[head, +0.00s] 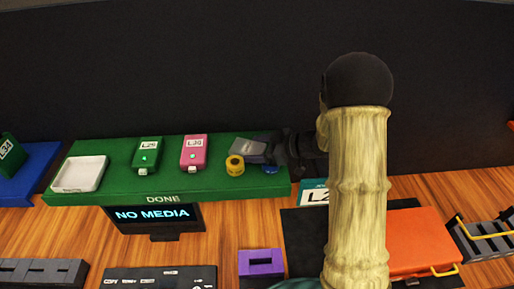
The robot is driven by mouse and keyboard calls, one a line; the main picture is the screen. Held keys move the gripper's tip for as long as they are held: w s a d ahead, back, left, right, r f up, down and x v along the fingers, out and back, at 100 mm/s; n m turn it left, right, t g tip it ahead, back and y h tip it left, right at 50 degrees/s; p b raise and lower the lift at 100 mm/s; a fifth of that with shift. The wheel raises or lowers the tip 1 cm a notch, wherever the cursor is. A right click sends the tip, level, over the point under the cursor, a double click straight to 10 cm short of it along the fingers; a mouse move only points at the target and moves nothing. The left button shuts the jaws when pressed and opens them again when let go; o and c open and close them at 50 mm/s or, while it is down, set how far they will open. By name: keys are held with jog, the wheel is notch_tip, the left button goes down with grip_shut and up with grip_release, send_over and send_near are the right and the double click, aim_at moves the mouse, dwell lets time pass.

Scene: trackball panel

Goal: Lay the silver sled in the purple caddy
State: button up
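A flat grey piece (246,148), which looks like the silver sled, is at the right end of the green shelf (110,190), right beside my gripper. Its right part is dark and partly hidden. The purple caddy (261,256) stands on the wooden table at the bottom centre, in front of the shelf. A dark slot shows in it, and its lower part is cut by the picture edge.
The shelf also bears a white tray (80,174), a green box (147,154), a pink box (194,151) and a yellow roll (235,165). A "NO MEDIA" screen (153,216) stands left of the caddy. An orange case (420,243) lies at right, partly behind my arm.

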jog(key=shift+r, duration=0.2)
jog(key=shift+d, duration=0.35)
jog(key=b+v, duration=0.3)
jog(key=v, duration=0.8)
jog(key=shift+s, duration=0.2)
jog(key=shift+r, duration=0.1)
